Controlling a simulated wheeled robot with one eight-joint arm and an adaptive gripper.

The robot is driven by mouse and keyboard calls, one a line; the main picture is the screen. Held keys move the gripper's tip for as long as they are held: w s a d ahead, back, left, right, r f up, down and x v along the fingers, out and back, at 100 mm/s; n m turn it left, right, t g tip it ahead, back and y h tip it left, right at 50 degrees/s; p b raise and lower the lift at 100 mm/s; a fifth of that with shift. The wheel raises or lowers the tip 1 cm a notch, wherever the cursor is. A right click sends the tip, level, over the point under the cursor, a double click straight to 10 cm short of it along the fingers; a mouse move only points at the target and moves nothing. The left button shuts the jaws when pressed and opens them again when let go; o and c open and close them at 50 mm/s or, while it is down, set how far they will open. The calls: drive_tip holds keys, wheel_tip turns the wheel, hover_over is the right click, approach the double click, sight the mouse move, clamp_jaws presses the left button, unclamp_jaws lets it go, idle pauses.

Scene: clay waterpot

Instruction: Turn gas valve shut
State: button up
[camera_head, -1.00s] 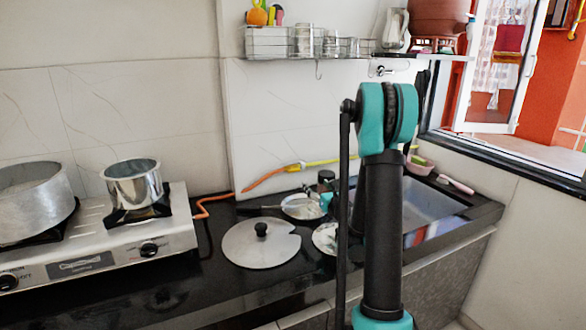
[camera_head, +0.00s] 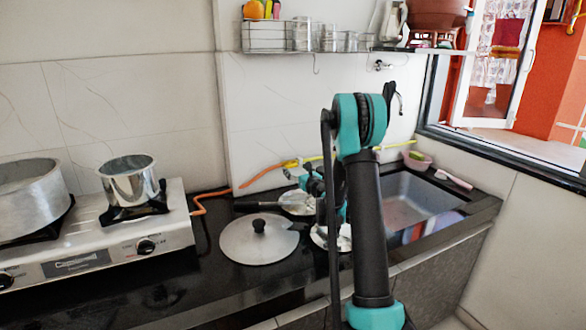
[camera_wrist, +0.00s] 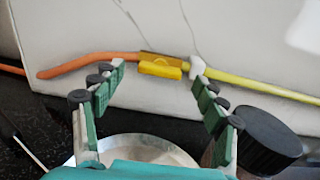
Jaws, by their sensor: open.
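The gas valve (camera_head: 291,163) is a small yellow piece low on the wall behind the counter, between an orange hose (camera_head: 262,177) on its left and a yellow hose (camera_head: 390,148) on its right. In the wrist view the yellow valve (camera_wrist: 161,68) has a raised handle-like part facing me. My gripper (camera_wrist: 158,72) is open and empty, its green fingers spread to either side of the valve in the picture. In the head view my arm partly hides the gripper.
A round lid (camera_head: 258,241) lies on the black counter, left of my arm. A plate (camera_wrist: 140,150) and a dark-capped jar (camera_wrist: 266,140) are below and right of the fingers. The stove (camera_head: 100,235) with two pots stands left; the sink (camera_head: 415,200) is right.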

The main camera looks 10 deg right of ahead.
sight(292, 166)
drive_tip(key=shift+x, duration=1.5)
drive_tip(key=c, duration=1.1)
